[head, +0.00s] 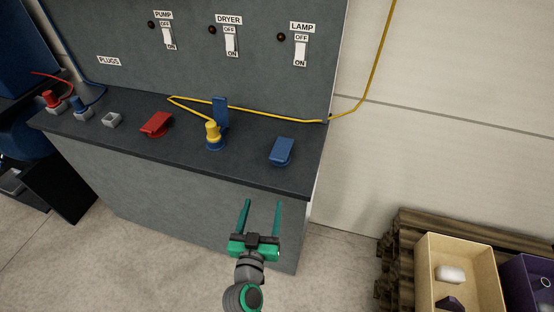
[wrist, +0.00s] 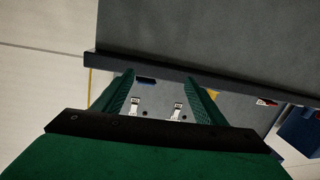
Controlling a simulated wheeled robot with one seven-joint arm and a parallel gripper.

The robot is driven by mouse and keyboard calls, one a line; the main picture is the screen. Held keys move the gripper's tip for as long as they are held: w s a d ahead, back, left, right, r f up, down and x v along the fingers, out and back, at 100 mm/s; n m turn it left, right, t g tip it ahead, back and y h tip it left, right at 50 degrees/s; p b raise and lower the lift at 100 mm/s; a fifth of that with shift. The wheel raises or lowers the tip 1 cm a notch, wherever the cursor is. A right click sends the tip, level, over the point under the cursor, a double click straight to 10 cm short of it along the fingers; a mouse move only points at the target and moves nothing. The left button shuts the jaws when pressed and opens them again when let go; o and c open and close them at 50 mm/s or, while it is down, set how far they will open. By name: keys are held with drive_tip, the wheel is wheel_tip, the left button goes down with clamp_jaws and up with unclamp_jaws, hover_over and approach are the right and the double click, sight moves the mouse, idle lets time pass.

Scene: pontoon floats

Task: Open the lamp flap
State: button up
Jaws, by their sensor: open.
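The lamp flap (head: 282,150) is a blue cover, lying shut over its socket at the right end of the dark counter, below the switch labelled LAMP (head: 300,50). In the wrist view a small blue patch (wrist: 146,80), probably this flap, shows between the fingers beyond the counter edge. My gripper (head: 263,203) has green fingers spread apart with nothing between them. It is in front of the counter, nearer than the lamp flap and apart from it.
A yellow plug (head: 212,134) sits in the middle socket, its blue flap (head: 220,112) standing upright behind. A red flap (head: 156,124) is shut further left. A yellow cable (head: 270,114) runs along the counter back. The counter's front edge (head: 230,178) lies between my gripper and the flaps.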

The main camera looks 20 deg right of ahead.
sight(277, 161)
drive_tip(key=w+d+r+m+h, duration=0.1)
drive_tip(key=w+r+m+h, duration=0.1)
drive_tip(key=r, duration=0.1)
drive_tip(key=w+d+r, duration=0.1)
drive_tip(key=w+r, duration=0.1)
drive_tip(key=shift+d+r+m+h, duration=0.25)
drive_tip(key=shift+d+m+h, duration=0.05)
drive_tip(key=shift+m+h, duration=0.1)
drive_tip(key=x, duration=1)
drive_tip(key=shift+w+d+f, duration=0.15)
drive_tip(key=shift+w+d, duration=0.05)
drive_tip(key=shift+d, duration=0.05)
drive_tip(key=c, duration=1.5)
